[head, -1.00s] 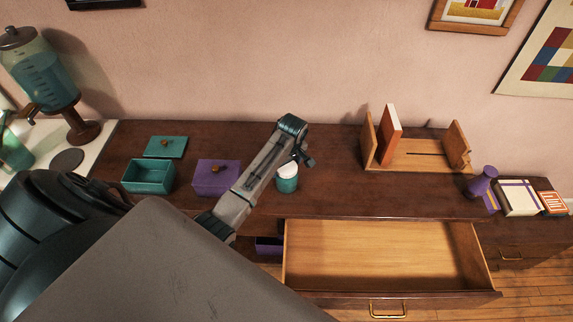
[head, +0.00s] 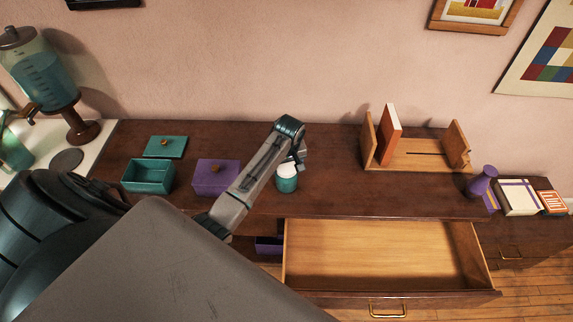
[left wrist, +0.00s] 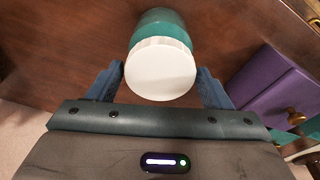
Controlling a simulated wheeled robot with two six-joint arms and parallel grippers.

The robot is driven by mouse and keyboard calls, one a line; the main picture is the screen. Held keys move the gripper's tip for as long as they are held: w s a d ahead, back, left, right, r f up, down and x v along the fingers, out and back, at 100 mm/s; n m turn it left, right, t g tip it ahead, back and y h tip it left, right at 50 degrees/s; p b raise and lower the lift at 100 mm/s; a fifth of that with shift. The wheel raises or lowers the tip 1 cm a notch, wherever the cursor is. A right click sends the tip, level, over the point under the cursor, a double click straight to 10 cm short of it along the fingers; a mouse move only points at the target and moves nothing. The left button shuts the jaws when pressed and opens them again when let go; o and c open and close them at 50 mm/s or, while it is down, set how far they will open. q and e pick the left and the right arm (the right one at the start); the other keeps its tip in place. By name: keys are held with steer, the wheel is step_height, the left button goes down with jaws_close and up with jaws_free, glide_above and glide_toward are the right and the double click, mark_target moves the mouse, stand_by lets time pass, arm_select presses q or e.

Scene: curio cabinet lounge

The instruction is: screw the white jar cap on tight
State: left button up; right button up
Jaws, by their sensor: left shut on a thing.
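The teal jar (head: 287,184) stands upright on the brown cabinet top, with the white jar cap (head: 287,170) on its mouth. In the left wrist view the round white cap (left wrist: 161,72) fills the space between the blue fingers, and the teal jar body (left wrist: 163,25) shows behind it. My left gripper (left wrist: 161,78) is shut on the cap, one finger on each side. In the head view my left gripper (head: 292,163) is partly hidden behind its own wrist. How tightly the cap sits cannot be told. My right gripper is not in view.
An open drawer (head: 380,255) juts out in front. A wooden book rack (head: 420,155) stands to the right.

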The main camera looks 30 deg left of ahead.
arm_select(q)
steer(key=m, duration=0.6)
steer(key=shift+m+t+h, duration=0.3)
steer(key=shift+m+h, duration=0.1)
steer(key=m, duration=0.5)
steer(key=shift+h, duration=0.4)
steer(key=m, duration=0.5)
steer(key=shift+h, duration=0.4)
steer(key=m+g, duration=0.1)
steer(key=m, duration=0.4)
steer(key=shift+m+h, duration=0.3)
steer(key=o, duration=1.5)
steer(key=shift+f, duration=0.1)
steer(key=shift+s+a+r+b, duration=0.2)
steer(key=shift+r+b, duration=0.4)
steer(key=shift+r, duration=1.2)
steer(key=shift+s+a+r+b, duration=0.1)
steer(key=shift+a+r+b, duration=0.4)
steer(key=shift+r, duration=1.3)
steer(key=shift+s+a+r+b, duration=0.1)
steer(key=shift+r+b, duration=0.65)
steer(key=shift+r, duration=1.05)
